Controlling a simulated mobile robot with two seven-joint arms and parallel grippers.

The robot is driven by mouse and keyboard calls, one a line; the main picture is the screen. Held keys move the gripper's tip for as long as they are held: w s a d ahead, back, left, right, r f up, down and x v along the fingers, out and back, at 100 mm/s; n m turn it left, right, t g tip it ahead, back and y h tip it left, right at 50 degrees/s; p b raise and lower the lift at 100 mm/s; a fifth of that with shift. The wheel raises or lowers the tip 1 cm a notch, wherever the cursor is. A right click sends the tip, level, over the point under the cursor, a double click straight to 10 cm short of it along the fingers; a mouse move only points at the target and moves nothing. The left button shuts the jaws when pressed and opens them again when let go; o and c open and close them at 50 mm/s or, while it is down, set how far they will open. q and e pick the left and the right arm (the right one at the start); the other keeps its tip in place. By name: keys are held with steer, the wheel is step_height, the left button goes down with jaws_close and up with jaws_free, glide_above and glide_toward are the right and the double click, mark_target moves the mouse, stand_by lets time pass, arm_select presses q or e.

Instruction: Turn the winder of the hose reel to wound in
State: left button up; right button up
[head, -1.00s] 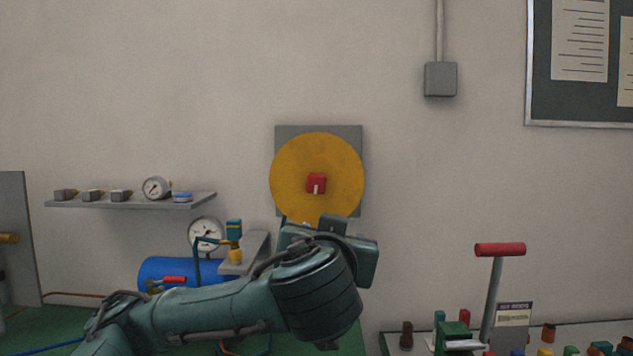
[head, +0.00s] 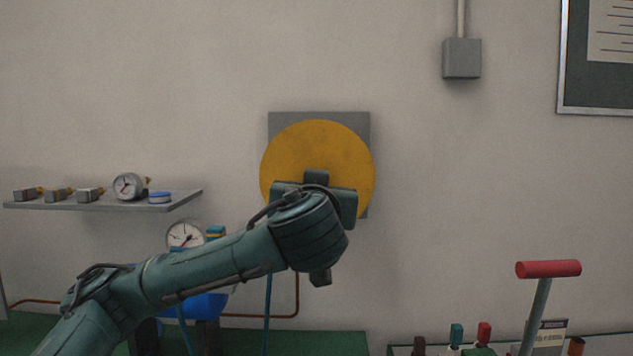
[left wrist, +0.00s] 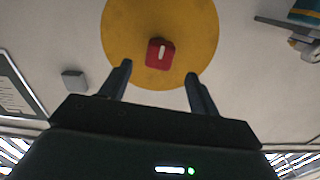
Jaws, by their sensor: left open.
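The hose reel is a yellow disc (head: 320,145) on a grey square plate (head: 285,118) on the wall. Its winder, a small red block with a white mark, shows in the left wrist view (left wrist: 160,54) near the disc's lower middle. In the head view my left arm hides the winder. My left gripper (left wrist: 157,76) is open in front of the disc. Its two fingers point at the disc, one on either side of the winder in the picture, apart from it. My right gripper is not in view.
A shelf (head: 110,203) with a gauge and small fittings is on the wall at left. A blue tank (head: 205,305) and dial gauge (head: 185,235) stand below it. A red-handled lever (head: 548,269) stands at lower right.

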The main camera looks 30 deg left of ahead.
arm_select(q)
steer(key=p+x, duration=0.2)
steer(key=x, duration=0.5)
steer(key=shift+w+a+r, duration=0.1)
steer(key=shift+w+a, duration=0.1)
steer(key=shift+w, duration=0.25)
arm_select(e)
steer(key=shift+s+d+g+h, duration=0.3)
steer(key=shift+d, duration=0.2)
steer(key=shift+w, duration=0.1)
arm_select(q)
steer(key=shift+c, duration=0.2)
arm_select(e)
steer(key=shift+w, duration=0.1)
